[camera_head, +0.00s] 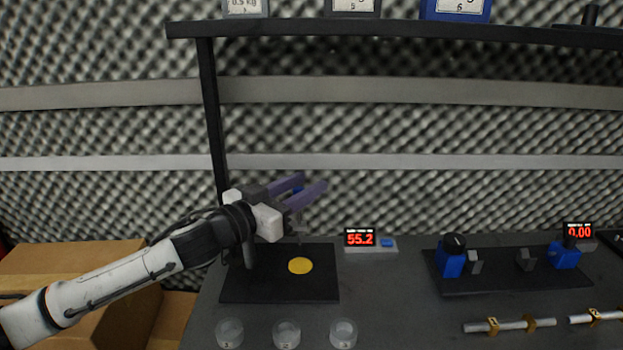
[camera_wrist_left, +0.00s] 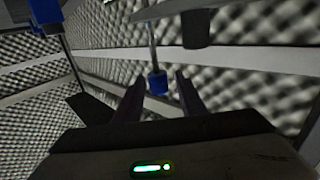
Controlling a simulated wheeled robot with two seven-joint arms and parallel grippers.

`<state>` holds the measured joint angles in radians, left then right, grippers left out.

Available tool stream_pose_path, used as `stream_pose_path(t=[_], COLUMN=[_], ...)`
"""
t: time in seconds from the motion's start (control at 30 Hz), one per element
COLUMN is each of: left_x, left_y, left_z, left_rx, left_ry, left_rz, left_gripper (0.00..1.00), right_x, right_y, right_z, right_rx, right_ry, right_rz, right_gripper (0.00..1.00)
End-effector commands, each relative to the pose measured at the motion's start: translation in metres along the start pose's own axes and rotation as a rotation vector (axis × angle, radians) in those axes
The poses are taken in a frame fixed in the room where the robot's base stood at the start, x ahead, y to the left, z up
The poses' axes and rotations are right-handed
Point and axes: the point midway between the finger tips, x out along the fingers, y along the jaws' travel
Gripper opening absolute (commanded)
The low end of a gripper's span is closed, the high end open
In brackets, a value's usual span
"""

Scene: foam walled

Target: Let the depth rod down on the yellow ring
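A flat yellow ring (camera_head: 300,265) lies on a black plate (camera_head: 240,283) on the table. My left gripper (camera_head: 308,185) is above and behind the ring, with its two purple fingers spread apart. A small blue piece (camera_head: 297,190) shows between the fingers, partly hidden by them. In the left wrist view a blue knob (camera_wrist_left: 157,83) on a thin rod (camera_wrist_left: 153,45) lies between the open fingertips (camera_wrist_left: 160,80), with a visible gap on each side. The rod's lower end cannot be made out clearly. My right gripper is not in view.
A display reading 55.2 (camera_head: 360,239) stands right of the plate. Several clear cups (camera_head: 287,333) line the front. A black fixture with blue blocks (camera_head: 451,262) and metal rods (camera_head: 508,326) are at right. A shelf (camera_head: 400,30) with weights spans above; cardboard boxes (camera_head: 70,262) are at left.

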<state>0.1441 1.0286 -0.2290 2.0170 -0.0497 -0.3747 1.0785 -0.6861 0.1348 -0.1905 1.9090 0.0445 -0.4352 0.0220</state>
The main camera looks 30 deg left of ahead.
Motion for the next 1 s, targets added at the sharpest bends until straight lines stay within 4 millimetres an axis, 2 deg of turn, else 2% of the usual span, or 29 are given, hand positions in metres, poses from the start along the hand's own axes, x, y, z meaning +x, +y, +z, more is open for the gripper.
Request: stream_pose_path(t=[0.23,0.6,0.67,0.8,1.0], left_x=[0.022,0.026,0.026,0.025,0.025], left_y=[0.000,0.000,0.000,0.000,0.001], left_z=[-0.001,0.001,0.001,0.000,0.007], left_rx=[0.000,0.001,0.001,0.001,-0.001], left_ry=[0.002,0.000,0.000,0.000,-0.001], left_rz=[0.000,0.001,0.001,0.001,0.001], left_gripper=[0.37,0.37,0.30,0.07,0.05], right_x=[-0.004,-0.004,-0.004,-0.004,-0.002], right_y=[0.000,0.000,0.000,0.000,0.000], right_z=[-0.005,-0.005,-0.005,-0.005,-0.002], right_rx=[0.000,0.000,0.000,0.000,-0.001], right_ry=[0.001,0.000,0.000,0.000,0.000], right_rz=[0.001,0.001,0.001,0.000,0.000], right_gripper=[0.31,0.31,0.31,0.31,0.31])
